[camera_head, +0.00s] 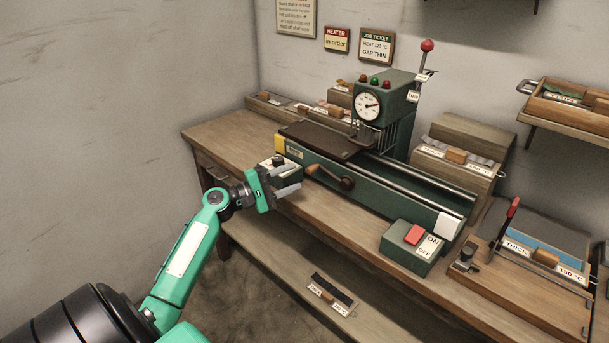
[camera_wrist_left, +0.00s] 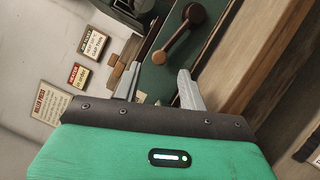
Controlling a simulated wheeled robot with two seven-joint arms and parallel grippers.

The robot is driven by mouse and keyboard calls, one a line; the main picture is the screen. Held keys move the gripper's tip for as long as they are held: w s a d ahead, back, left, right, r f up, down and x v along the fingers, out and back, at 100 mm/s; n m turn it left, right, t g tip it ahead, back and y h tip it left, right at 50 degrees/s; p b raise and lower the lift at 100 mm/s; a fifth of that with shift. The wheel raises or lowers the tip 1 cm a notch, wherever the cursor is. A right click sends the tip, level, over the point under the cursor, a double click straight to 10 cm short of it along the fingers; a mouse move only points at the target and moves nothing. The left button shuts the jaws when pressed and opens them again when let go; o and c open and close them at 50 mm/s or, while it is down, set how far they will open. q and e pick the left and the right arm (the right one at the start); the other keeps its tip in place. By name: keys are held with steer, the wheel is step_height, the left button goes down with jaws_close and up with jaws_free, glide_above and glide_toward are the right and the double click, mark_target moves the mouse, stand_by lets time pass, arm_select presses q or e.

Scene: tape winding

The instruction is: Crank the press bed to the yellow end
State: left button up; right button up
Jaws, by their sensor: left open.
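The green press (camera_head: 390,190) stands on the bench, with a yellow block (camera_head: 280,145) at its left end and a white block (camera_head: 448,225) at its right end. Its dark flat bed (camera_head: 322,139) lies on the rails toward the yellow end; the rails to the right are bare. The crank (camera_head: 335,178) is on the front face, its wooden knob (camera_head: 311,169) pointing left. My left gripper (camera_head: 291,180) is open and empty, just left of the knob. The crank (camera_wrist_left: 178,38) also shows beyond the fingers (camera_wrist_left: 160,72) in the left wrist view. My right gripper is not in view.
A green ON/OFF box (camera_head: 412,247) with a red switch sits in front of the press's right end. A wooden board with a red-handled lever (camera_head: 512,208) is at right. A lower shelf (camera_head: 290,265) runs below.

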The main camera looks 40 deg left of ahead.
arm_select(q)
steer(key=r+v, duration=0.1)
steer(key=v, duration=0.6)
steer(key=shift+f+b, duration=0.3)
steer(key=shift+f, duration=0.2)
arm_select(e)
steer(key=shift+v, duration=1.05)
arm_select(q)
steer(key=shift+s, duration=0.1)
steer(key=shift+c, duration=0.2)
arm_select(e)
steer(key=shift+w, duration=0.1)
